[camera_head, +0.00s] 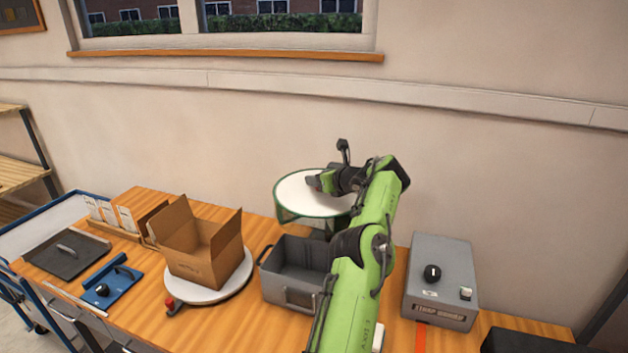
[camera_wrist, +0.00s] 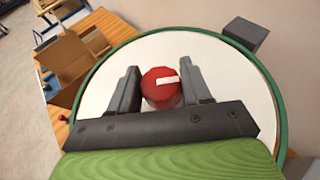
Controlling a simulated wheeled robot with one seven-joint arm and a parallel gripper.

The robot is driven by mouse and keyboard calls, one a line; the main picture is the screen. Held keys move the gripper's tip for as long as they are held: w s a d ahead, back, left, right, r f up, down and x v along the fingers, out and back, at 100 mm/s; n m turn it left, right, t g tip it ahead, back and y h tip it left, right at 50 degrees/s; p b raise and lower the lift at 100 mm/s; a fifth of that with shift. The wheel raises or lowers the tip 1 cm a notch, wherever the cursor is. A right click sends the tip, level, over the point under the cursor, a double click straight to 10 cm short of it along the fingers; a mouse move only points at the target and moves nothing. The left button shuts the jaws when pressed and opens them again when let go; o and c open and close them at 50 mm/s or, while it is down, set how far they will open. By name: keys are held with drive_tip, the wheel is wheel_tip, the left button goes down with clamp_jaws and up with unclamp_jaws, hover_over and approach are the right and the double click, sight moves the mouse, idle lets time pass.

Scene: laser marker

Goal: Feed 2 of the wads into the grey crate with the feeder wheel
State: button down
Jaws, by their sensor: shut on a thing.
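The feeder wheel (camera_head: 297,196) is a white disc with a green rim, raised behind the grey crate and partly above it. Its white top (camera_wrist: 110,77) fills much of the wrist view. A red knob (camera_wrist: 160,88) with a white mark stands at its middle. My gripper (camera_head: 316,183) is over the wheel, its two fingers shut on the knob from both sides. The grey crate (camera_head: 283,289) is open-topped with handles; the part of its inside that shows looks empty. My arm hides its right side. I cannot make out any wads.
An open cardboard box (camera_head: 195,261) sits on a white turntable (camera_head: 235,290) left of the crate. A grey control box (camera_head: 440,280) with a black dial stands at right. A blue fixture (camera_head: 112,285) and a dark lidded tray (camera_head: 65,255) lie at left.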

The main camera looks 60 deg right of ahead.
idle(0.4)
drive_tip(key=c, duration=0.6)
unclamp_jaws()
drive_tip(key=shift+s+a+r+b, duration=0.1)
drive_tip(key=shift+s+b, duration=0.2)
drive_tip(key=shift+b, duration=0.1)
drive_tip(key=b+v, duration=0.5)
drive_tip(key=v, duration=1)
drive_tip(key=shift+r+b, duration=0.15)
drive_tip(key=shift+b, duration=0.25)
